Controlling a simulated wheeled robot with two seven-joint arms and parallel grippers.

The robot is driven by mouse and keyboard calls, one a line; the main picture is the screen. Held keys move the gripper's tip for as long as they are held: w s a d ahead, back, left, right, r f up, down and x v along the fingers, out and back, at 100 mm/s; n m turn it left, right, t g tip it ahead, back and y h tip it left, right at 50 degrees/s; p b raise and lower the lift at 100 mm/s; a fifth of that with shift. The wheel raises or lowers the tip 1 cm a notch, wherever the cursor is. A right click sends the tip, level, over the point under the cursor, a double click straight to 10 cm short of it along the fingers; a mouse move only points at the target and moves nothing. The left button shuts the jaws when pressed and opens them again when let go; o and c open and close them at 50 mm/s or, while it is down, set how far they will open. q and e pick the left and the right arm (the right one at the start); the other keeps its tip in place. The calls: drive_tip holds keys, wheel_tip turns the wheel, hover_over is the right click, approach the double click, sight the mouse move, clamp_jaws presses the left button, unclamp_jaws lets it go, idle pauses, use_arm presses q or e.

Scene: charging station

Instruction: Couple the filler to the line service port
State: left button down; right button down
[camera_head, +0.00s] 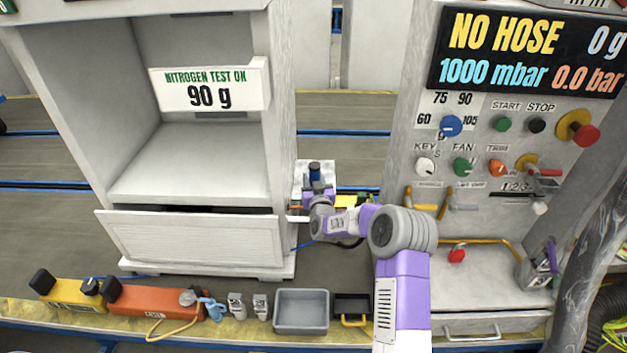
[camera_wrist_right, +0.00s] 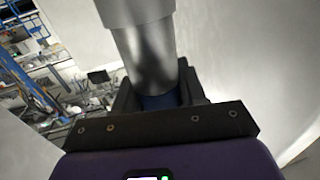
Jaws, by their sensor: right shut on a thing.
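My right arm reaches in from the bottom of the head view to the gap between the two machines. Its gripper (camera_head: 314,192) is at a small white unit (camera_head: 300,175) there, and the arm hides part of this unit. A dark, blue-topped cylinder (camera_head: 314,170) stands at the gripper. In the right wrist view the gripper (camera_wrist_right: 150,98) is shut around a grey metal cylinder (camera_wrist_right: 147,55) with a dark blue lower part, apparently the filler. I cannot tell whether it touches a port; the service port is not clearly visible. My left gripper is not in view.
The right machine's display (camera_head: 530,50) reads "NO HOSE", 0 g, 1000 mbar and 0.0 bar. A white cabinet (camera_head: 190,240) stands left of the gap. A grey tray (camera_head: 301,328), an orange case (camera_head: 150,300) and small tools line the front ledge. A hose (camera_head: 590,200) hangs at right.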

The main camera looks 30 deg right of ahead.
drive_tip(key=shift+f+b, duration=0.6)
drive_tip(key=shift+f, duration=0.05)
drive_tip(key=c, duration=0.6)
unclamp_jaws()
drive_tip(key=shift+o, duration=0.2)
drive_tip(key=shift+f, duration=0.1)
drive_tip(key=shift+s, duration=0.1)
drive_tip(key=p+v, duration=0.1)
drive_tip(key=v, duration=0.6)
drive_tip(key=shift+s+a, duration=0.15)
